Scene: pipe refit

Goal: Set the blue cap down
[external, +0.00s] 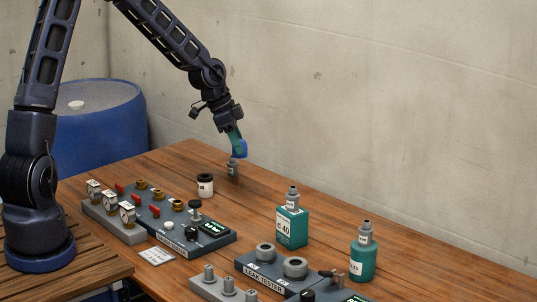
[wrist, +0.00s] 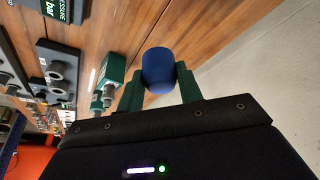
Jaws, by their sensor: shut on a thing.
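The blue cap (wrist: 158,70) is held between the two green fingers of my gripper (wrist: 160,88) in the wrist view.
Green bottles with grey tops (external: 292,228) (external: 363,260) stand to the right. A gauge panel (external: 170,220) and a leak tester (external: 285,275) sit nearer. Bare table lies between the jar and bottles.

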